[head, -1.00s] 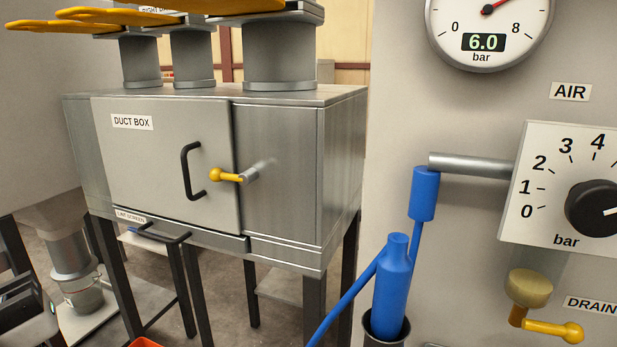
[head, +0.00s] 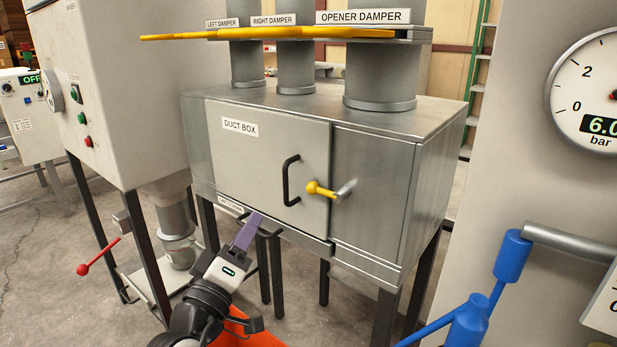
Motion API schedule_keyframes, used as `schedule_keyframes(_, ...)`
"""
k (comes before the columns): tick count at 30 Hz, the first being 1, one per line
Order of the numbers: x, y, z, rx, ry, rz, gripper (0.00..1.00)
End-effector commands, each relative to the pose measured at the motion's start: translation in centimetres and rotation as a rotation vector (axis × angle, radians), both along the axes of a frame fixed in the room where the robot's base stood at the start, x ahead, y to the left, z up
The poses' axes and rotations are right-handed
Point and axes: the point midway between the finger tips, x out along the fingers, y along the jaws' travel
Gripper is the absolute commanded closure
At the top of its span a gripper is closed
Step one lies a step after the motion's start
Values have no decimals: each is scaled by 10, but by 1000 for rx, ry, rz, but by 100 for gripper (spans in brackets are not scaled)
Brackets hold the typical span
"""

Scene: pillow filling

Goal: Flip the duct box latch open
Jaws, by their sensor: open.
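The duct box (head: 390,190) is a grey metal cabinet on dark legs, with a labelled door (head: 250,160) that sits shut. The latch (head: 318,188) is a yellow lever with a round knob at the door's right edge. It points left across the door from a metal pivot (head: 345,189). A black door handle (head: 291,180) is just left of it. My gripper (head: 248,230) is open and empty, below and left of the latch, in front of the door's lower edge. Its purple finger pad shows. It looks apart from the latch, and the other finger is hard to make out.
Yellow damper levers (head: 270,34) stick out above the box. A lint screen handle is partly hidden behind my gripper. An orange bin (head: 250,338) is below. Blue air fittings (head: 510,258) and a gauge panel (head: 570,190) stand at right, and a grey cabinet (head: 120,90) at left.

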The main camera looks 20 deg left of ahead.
Motion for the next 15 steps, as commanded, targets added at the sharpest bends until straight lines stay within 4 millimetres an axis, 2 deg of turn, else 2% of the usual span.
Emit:
schedule_keyframes(1, 4, -14, -2, -18, 33, -77, 52)
schedule_keyframes(4, 6, -31, -10, -37, 76, -175, 52)
schedule_keyframes(10, 17, -42, -11, -45, 94, -220, 52)
schedule_keyframes(15, 47, -49, -2, -45, 92, -221, 52)
